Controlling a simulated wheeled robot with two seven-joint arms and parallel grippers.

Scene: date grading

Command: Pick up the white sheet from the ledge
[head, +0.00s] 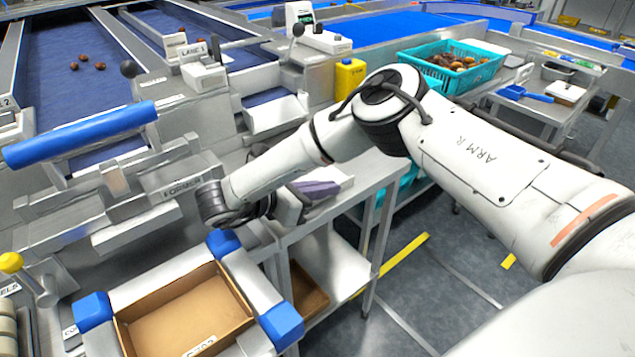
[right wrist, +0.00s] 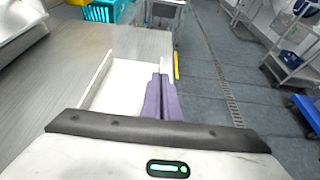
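A flat white, sheet-like piece (head: 334,181) lies on the steel ledge (head: 372,172) beside the former, left of the aisle. A thin raised edge shows along its left side in the right wrist view (right wrist: 118,88). My right gripper (head: 325,187) reaches in over it from the left in the head view. Its purple fingers (right wrist: 163,98) lie close together along the right side of the white piece. I see nothing clearly pinched between them. They hide part of that side, and I cannot tell whether they touch it. My left gripper is out of view.
A cardboard box (head: 190,312) with blue corner blocks around it stands at the front. A teal crate of dates (head: 452,66) and a yellow container (head: 350,80) stand farther back. The aisle floor (head: 440,270) right of the ledge is clear.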

